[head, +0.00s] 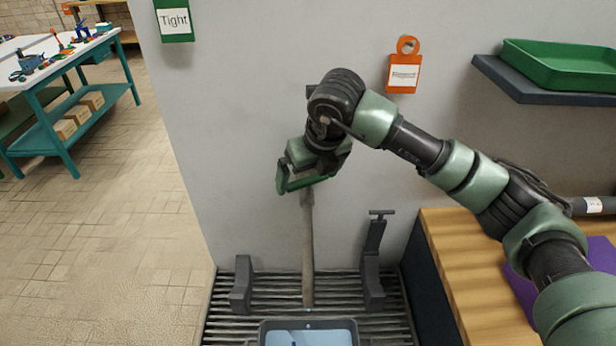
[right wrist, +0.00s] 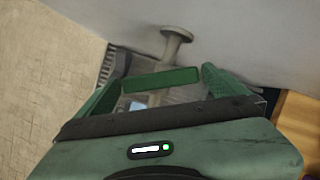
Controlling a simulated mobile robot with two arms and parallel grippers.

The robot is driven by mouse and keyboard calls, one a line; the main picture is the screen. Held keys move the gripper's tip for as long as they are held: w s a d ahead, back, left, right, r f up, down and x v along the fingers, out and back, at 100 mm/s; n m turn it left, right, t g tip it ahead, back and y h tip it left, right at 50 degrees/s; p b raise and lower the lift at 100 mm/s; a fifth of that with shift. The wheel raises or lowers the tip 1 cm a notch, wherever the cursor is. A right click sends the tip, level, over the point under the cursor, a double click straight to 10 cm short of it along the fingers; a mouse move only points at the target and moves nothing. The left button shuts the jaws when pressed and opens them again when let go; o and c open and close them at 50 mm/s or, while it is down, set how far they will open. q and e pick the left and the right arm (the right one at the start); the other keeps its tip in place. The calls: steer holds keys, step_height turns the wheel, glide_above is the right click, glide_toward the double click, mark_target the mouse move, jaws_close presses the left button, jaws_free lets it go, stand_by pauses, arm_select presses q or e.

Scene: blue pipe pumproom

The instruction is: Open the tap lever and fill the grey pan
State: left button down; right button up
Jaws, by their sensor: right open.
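The grey pan (head: 264,331) is cut off at the bottom of the head view, with a pale blue surface inside. A grey-brown post (head: 307,250) rises behind it to my right gripper; I cannot tell whether it is the tap. My right gripper (head: 302,183) is open at its top. In the right wrist view a green bar (right wrist: 160,80) lies across the gap between the gripper's green fingers (right wrist: 162,84). It may be the tap lever; contact is unclear. A grey round-topped knob (right wrist: 176,35) stands beyond. My left gripper is out of view.
A slatted dark grate (head: 225,315) lies under the pan, with upright dark brackets (head: 242,287) (head: 372,275) on both sides. A wooden bench (head: 450,270) stands to the right. A shelf (head: 530,82) holds a green tray (head: 565,68). Open floor lies left.

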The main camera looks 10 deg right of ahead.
steer(key=shift+x, duration=1)
steer(key=c, duration=1.1)
steer(key=shift+f+n+b, duration=0.2)
steer(key=shift+n+b, duration=0.1)
steer(key=shift+b, duration=0.35)
steer(key=shift+n+y, duration=0.3)
steer(key=shift+r, duration=0.25)
steer(key=o, duration=1.1)
steer(key=b+v, duration=0.1)
steer(key=v, duration=0.7)
steer(key=shift+b, duration=0.4)
